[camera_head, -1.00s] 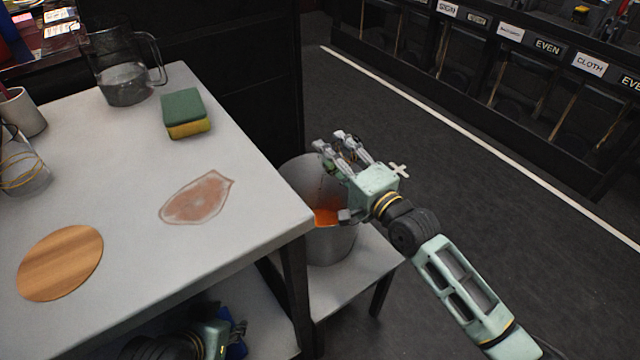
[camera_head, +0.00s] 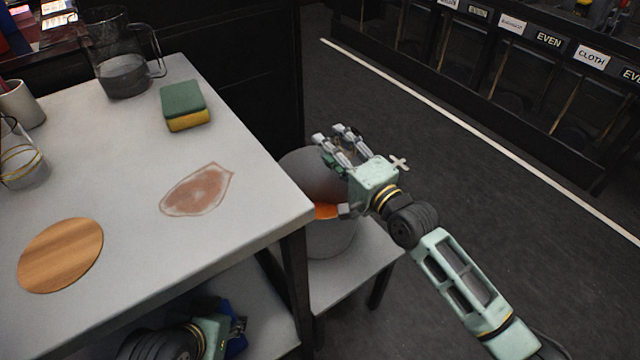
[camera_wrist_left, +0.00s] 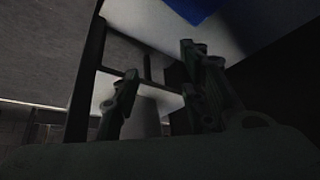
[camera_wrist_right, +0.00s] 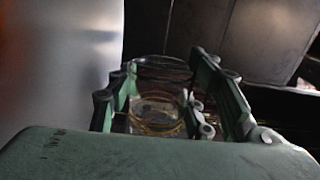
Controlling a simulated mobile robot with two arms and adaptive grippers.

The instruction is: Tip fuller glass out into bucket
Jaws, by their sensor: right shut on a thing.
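The grey bucket (camera_head: 335,238) stands on a low shelf beside the table, with orange showing inside it. My right gripper (camera_head: 340,138) is over the bucket. In the right wrist view the right gripper (camera_wrist_right: 165,105) is shut on a clear glass with yellow bands (camera_wrist_right: 158,122); the glass is mostly hidden in the head view, and its fill is unclear. Another clear glass with yellow bands (camera_head: 22,168) stands on the table at the far left. My left gripper (camera_head: 238,328) is low beside the table; in the left wrist view its fingers (camera_wrist_left: 160,85) are apart and empty.
The white table (camera_head: 130,150) holds a glass pitcher (camera_head: 122,75), a green and yellow sponge (camera_head: 185,106), a wooden disc (camera_head: 60,255), a white mug (camera_head: 22,103) and a reddish stain (camera_head: 197,190). Its corner is close to the bucket. Dark floor lies open at right.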

